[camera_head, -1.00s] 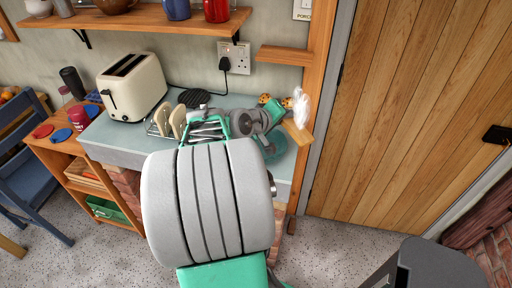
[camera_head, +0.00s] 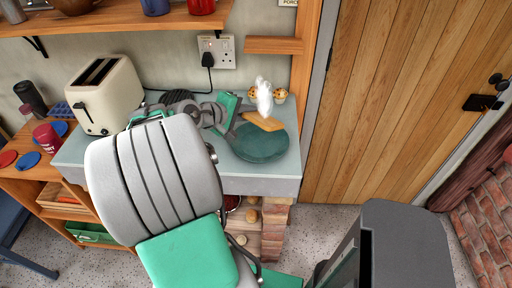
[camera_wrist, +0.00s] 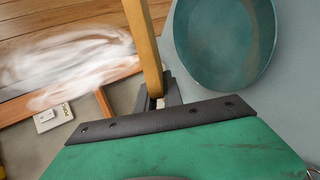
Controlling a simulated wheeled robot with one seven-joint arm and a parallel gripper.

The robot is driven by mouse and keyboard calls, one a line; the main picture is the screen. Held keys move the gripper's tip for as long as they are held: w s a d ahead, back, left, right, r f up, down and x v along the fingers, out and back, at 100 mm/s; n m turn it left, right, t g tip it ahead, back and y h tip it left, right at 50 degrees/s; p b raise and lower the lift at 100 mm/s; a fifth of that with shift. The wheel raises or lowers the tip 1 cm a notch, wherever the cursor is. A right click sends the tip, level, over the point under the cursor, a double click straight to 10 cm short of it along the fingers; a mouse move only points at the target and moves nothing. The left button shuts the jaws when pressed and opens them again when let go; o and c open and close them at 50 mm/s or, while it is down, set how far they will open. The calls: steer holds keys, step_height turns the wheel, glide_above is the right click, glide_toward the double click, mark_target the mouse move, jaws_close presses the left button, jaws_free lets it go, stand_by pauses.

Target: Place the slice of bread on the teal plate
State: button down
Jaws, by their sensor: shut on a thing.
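The slice of bread (camera_head: 265,122) is a tan slab held at the back edge of the teal plate (camera_head: 258,150) in the head view. My gripper (camera_head: 243,119) is shut on it from the left. In the wrist view the bread (camera_wrist: 143,45) shows edge-on, standing out from between the fingertips (camera_wrist: 158,92). The plate is round, shallow and bare. I cannot tell how high the bread is above it.
A blurred white wisp (camera_head: 264,96) stands behind the bread, with spotted brown round things (camera_head: 280,96) beside it. A cream toaster (camera_head: 104,93) is at the left of the pale worktop (camera_head: 75,153). A wall shelf (camera_head: 273,45) overhangs the back. My arm hides the worktop's middle.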

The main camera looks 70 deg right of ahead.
mark_target(249, 141)
step_height(249, 141, down, 8)
steer(key=b, duration=0.6)
steer(key=shift+w+f, duration=0.1)
steer(key=shift+f, duration=0.15)
steer(key=c, duration=1.6)
jaws_free()
steer(key=p+v, duration=0.4)
steer(key=v, duration=0.3)
steer(key=shift+r+p, duration=0.2)
steer(key=shift+p, duration=0.2)
steer(key=shift+w+a, duration=0.15)
steer(key=shift+a, duration=0.25)
